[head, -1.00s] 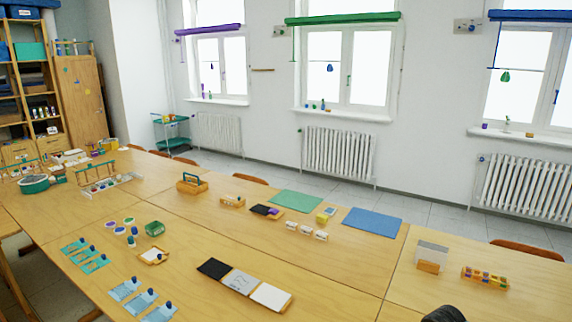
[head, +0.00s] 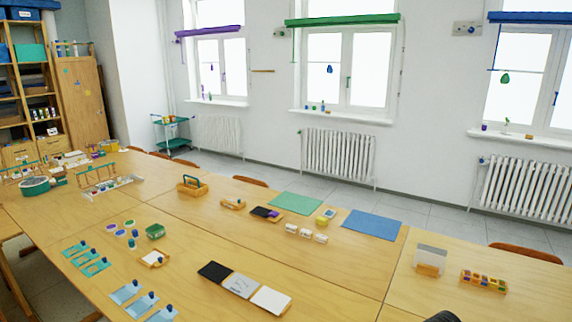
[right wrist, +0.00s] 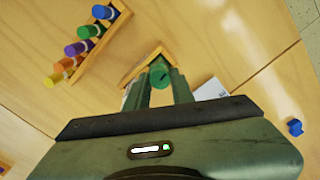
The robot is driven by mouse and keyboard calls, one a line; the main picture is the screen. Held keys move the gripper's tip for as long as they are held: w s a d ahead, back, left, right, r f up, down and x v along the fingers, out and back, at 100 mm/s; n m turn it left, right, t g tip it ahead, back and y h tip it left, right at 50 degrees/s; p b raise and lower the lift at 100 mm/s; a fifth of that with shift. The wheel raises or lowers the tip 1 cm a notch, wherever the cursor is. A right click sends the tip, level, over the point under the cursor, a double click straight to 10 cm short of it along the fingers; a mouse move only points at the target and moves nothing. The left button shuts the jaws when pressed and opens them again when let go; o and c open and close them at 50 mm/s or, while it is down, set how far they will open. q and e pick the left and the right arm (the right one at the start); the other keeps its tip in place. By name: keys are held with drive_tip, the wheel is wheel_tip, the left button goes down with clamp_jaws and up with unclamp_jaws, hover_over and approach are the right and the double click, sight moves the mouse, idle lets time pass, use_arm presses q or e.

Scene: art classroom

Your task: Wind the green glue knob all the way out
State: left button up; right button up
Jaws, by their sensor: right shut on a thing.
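In the right wrist view my right gripper (right wrist: 161,88) is shut on a round green knob (right wrist: 160,75), with one finger on each side of it. The knob's end has a dark mark on it. It sits beside a wooden holder (right wrist: 138,66), and my fingers hide its lower part. How far the knob is wound out cannot be told. A wooden holder with a grey-white panel (head: 430,258) stands at the right of the table in the head view. My left gripper is not in view.
White paper (right wrist: 212,90) and a small blue object (right wrist: 295,127) lie to the right. Bare table (head: 345,268) lies left of the holder.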

drive_tip(key=shift+r+m+p, duration=0.1)
drive_tip(key=shift+m+p, duration=1.25)
drive_tip(key=shift+m, duration=0.15)
drive_tip(key=o, duration=1.6)
drive_tip(key=shift+o, duration=0.2)
wheel_tip(320, 180, up, 4)
drive_tip(key=p, duration=0.4)
drive_tip(key=shift+r+p, duration=0.45)
drive_tip(key=shift+r, duration=0.5)
drive_tip(key=shift+f, duration=0.1)
